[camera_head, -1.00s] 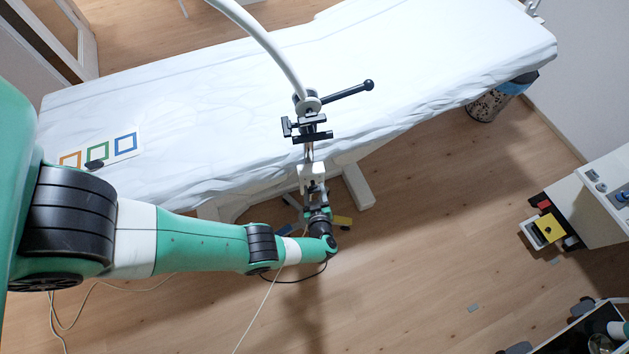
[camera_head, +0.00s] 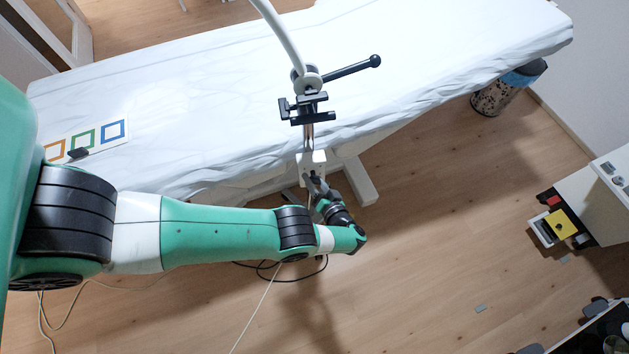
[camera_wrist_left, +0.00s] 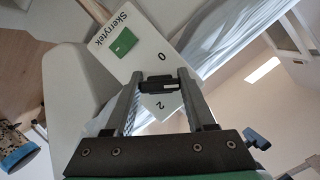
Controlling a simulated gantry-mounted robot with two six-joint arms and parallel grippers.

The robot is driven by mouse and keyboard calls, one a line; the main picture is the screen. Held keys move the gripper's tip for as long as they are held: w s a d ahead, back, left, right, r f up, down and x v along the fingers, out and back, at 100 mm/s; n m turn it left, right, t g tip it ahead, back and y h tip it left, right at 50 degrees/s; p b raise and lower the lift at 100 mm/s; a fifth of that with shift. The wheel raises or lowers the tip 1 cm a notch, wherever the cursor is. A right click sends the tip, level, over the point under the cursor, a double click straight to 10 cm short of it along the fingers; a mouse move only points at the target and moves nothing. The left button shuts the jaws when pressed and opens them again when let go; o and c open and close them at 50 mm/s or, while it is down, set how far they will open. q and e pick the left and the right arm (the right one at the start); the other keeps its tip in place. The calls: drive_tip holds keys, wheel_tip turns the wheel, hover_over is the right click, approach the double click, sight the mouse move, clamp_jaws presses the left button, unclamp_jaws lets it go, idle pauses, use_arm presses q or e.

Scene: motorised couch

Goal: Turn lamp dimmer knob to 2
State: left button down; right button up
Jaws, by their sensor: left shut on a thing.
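The lamp dimmer is a white box (camera_head: 313,160) on the lamp's post at the couch's near side. My left gripper (camera_wrist_left: 158,88) is shut on the knob, one finger on each side. In the head view the left gripper (camera_head: 317,183) is partly hidden against the box.
The white-covered couch (camera_head: 220,110) fills the back, with a card of coloured squares (camera_head: 85,139) on it. The lamp's curved arm (camera_head: 279,35) and a black lever (camera_head: 350,69) stand above the box. A cabinet (camera_head: 603,190) is at the right.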

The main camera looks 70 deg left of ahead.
use_arm(q)
drive_tip(key=shift+m+b, duration=0.4)
idle(0.3)
drive_tip(key=shift+c, duration=1.2)
unclamp_jaws()
drive_tip(key=shift+d, duration=0.1)
drive_tip(key=v, duration=1.1)
drive_tip(key=shift+w+d+b, duration=0.2)
drive_tip(key=shift+b, duration=0.2)
drive_tip(key=shift+r, duration=0.1)
